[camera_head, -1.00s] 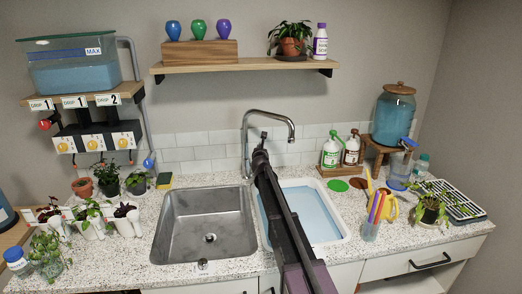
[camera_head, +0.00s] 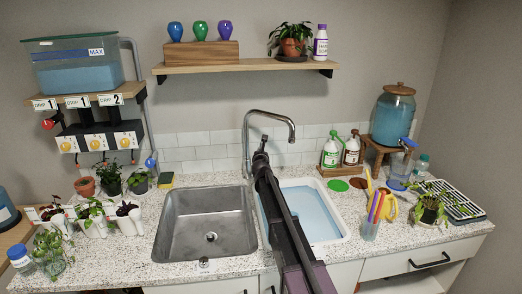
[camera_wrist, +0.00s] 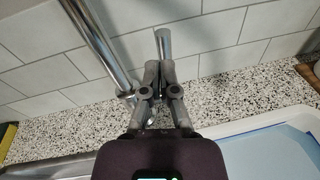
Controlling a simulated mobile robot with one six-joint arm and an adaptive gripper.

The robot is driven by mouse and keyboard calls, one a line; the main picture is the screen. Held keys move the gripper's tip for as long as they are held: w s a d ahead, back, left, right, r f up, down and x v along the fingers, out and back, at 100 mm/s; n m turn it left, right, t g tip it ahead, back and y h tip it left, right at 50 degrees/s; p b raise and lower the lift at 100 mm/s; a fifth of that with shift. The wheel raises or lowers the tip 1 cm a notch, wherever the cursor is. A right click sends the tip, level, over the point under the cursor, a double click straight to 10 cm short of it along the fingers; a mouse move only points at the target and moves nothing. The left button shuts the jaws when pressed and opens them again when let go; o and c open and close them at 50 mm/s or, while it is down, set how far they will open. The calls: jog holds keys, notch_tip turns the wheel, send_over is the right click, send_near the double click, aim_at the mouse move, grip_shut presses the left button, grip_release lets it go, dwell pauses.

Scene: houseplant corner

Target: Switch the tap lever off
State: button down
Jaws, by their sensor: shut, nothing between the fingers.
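The chrome tap (camera_head: 247,140) stands behind the sinks, its curved spout reaching to the right. Its short lever (camera_head: 264,141) shows as a small upright piece just above my gripper's tip. In the wrist view the lever (camera_wrist: 163,42) rises just beyond the fingertips, right of the slanting tap column (camera_wrist: 97,40). Its lower part is hidden behind the fingers. My gripper (camera_wrist: 159,68) is shut and empty, with its fingertips close to the lever; I cannot tell whether they touch it. In the head view my gripper (camera_head: 261,156) is right beside the tap column.
The steel sink (camera_head: 205,215) is left of my arm, and a white basin of bluish water (camera_head: 318,218) is right of it. Green and brown bottles (camera_head: 330,151) stand to the right. White wall tiles (camera_wrist: 230,55) are close behind the tap.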

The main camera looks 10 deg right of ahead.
jog(key=s+a+r+p, duration=0.1)
jog(key=s+r+p, duration=0.6)
jog(key=shift+s+a+r, duration=0.15)
jog(key=shift+s+a, duration=0.1)
jog(key=shift+a, duration=0.05)
dwell(0.5)
jog(key=s+d+f+m+g+h, duration=0.1)
jog(key=s+d+f+m+g, duration=0.25)
jog(key=s+m, duration=0.25)
jog(key=s+d+f+m+g+h, duration=0.1)
jog(key=s+d+f+m+g, duration=0.1)
jog(key=s+f+m, duration=0.35)
jog(key=s+d+f+m+g+h, duration=0.1)
jog(key=s+d+f+m+g, duration=0.15)
jog(key=s+m, duration=0.5)
jog(key=s+a+f+m+g+y, duration=0.2)
jog(key=s+m+g, duration=0.2)
jog(key=s+m, duration=0.3)
jog(key=s+a+f+m+g+y, duration=0.3)
jog(key=s+m, duration=0.4)
jog(key=s, duration=0.9)
jog(key=shift+a+g, duration=0.35)
jog(key=shift+g, duration=0.45)
